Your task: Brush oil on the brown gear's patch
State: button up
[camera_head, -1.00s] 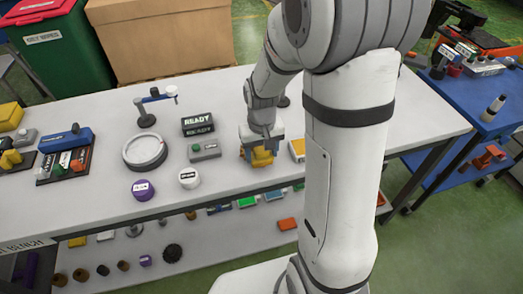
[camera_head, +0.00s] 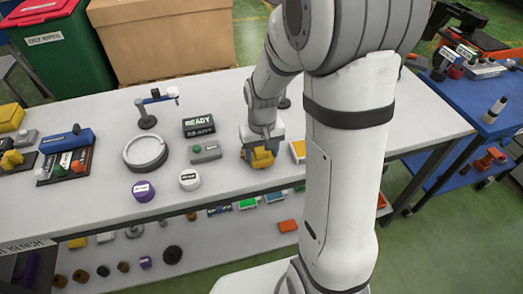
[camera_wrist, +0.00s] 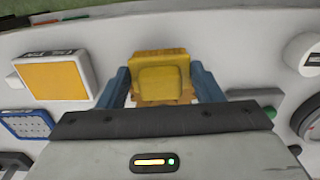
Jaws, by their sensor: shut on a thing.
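My gripper (camera_head: 259,146) is low over the white bench, right of the button box. In the wrist view its two blue fingers (camera_wrist: 163,88) are shut on a yellow block (camera_wrist: 163,75), with paler orange-brown parts below it. The yellow block also shows under the gripper in the head view (camera_head: 260,158). I cannot tell whether it touches the bench. A grey round turntable (camera_head: 131,163) lies left of it, with no gear visible on it. Several small brown round pieces (camera_head: 80,275) and a dark toothed gear (camera_head: 172,255) are on the lower shelf. No oil patch is distinguishable.
A button box (camera_head: 210,154), a READY sign (camera_head: 198,126), a white pot (camera_head: 189,180) and a purple pot (camera_head: 143,191) stand near the turntable. A yellow-topped box (camera_wrist: 52,80) is close beside my gripper. Bare bench (camera_head: 80,210) lies at the front left.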

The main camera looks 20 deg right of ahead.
aim_at(262, 152)
jog(key=shift+s, duration=0.2)
jog(key=shift+w, duration=0.25)
jog(key=shift+w, duration=0.25)
jog(key=shift+s, duration=0.5)
dwell(0.5)
jog(key=shift+r, duration=0.1)
jog(key=shift+r+p, duration=2.45)
jog(key=shift+r, duration=1)
